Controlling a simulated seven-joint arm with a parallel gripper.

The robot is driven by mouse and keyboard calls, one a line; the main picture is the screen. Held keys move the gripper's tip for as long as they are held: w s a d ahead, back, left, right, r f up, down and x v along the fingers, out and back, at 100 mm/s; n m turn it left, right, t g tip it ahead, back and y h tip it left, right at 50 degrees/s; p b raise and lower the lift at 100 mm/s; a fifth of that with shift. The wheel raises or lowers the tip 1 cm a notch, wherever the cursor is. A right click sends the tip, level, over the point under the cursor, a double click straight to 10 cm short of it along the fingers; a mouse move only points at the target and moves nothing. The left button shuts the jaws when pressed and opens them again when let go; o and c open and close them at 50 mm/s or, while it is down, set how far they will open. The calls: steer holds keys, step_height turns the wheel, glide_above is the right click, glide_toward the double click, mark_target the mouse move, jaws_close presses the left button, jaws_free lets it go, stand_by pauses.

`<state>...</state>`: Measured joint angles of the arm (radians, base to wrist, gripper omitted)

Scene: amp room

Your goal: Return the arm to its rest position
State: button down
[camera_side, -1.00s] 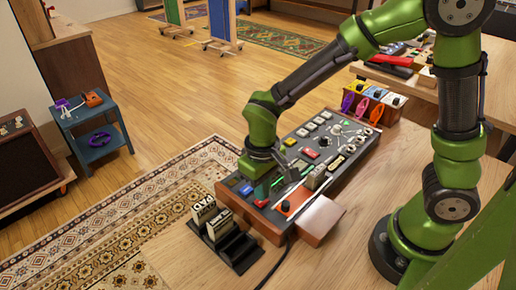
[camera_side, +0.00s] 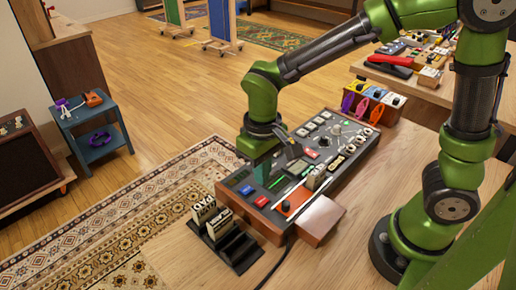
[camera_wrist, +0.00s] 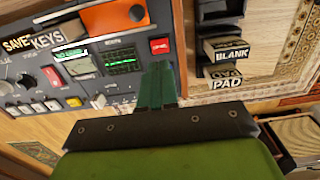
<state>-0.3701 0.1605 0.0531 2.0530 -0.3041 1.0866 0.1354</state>
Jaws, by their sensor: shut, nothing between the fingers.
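My green arm reaches from the right over the control panel (camera_side: 328,155) in the side view. My gripper (camera_side: 262,172) is above the panel's near left part, pointing down. In the wrist view my gripper (camera_wrist: 158,82) shows as two dark green fingers together, with nothing between them. The fingers appear above the panel near a red button (camera_wrist: 159,46) and green-lit screens (camera_wrist: 120,60); a clear gap to the surface cannot be judged from that view.
A black rack (camera_side: 238,250) with labelled blocks (camera_side: 204,211) stands at the panel's front left. A table (camera_side: 428,92) with several colored items is behind right. A small blue side table (camera_side: 93,125) stands far left. The wooden floor is open at the back.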

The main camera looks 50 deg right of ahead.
steer(key=shift+s+f, duration=0.15)
steer(key=shift+f, duration=0.05)
steer(key=s+d+r+m+t+y, duration=0.1)
steer(key=s+d+r+m+t, duration=0.1)
steer(key=d+r, duration=0.3)
steer(key=s+d+r+m+t+y, duration=0.1)
steer(key=s+d+r+m+t, duration=0.1)
steer(key=s+d+r+t, duration=0.3)
step_height(320, 180, up, 2)
steer(key=shift+s+d+r, duration=0.15)
steer(key=shift+d+r, duration=0.1)
steer(key=shift+d, duration=0.1)
stand_by(0.7)
